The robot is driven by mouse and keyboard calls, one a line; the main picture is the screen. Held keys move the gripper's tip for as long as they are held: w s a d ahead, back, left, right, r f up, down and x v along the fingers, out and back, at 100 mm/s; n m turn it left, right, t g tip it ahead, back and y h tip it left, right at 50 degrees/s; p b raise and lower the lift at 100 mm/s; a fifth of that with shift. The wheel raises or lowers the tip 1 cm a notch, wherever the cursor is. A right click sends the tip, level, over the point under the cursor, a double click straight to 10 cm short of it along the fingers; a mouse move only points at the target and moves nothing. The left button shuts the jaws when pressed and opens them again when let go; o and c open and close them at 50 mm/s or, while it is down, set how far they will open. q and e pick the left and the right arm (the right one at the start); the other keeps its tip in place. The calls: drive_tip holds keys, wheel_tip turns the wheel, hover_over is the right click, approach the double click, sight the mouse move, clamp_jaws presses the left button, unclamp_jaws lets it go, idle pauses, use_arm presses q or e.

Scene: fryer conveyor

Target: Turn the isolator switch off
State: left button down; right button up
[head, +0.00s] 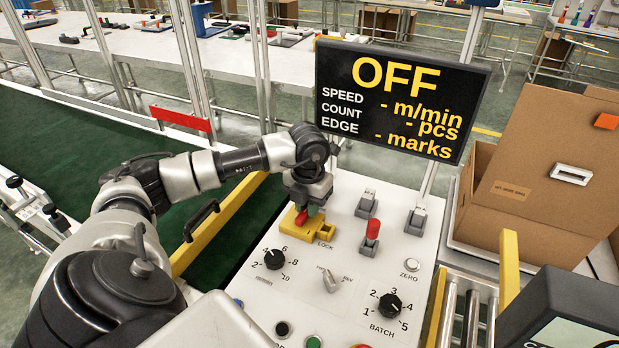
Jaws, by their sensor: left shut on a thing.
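The isolator switch is a yellow block (317,244) with a red handle (301,217), marked LOCK, at the upper left of the white control panel (344,196). My left gripper (303,213) reaches down over it and is shut on the red handle. The gripper's body hides part of the switch's top. The display (400,100) behind the panel reads OFF in large yellow letters, with dashes for speed, count and edge. My right gripper is out of view.
A red-topped lever (372,232) and two grey switches stand right of the isolator. Knobs (275,259) and a batch dial (389,305) sit nearer me. A yellow rail (222,222) and green belt (60,150) lie left. A cardboard box (540,170) stands right.

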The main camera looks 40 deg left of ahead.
use_arm(q)
drive_tip(key=shift+a+r+n, duration=0.1)
drive_tip(key=shift+a+n, duration=0.05)
drive_tip(key=shift+n, duration=0.45)
drive_tip(key=c, duration=1)
unclamp_jaws()
drive_tip(key=shift+c, duration=0.2)
wheel_tip(320, 180, up, 11)
drive_tip(key=shift+b, duration=0.3)
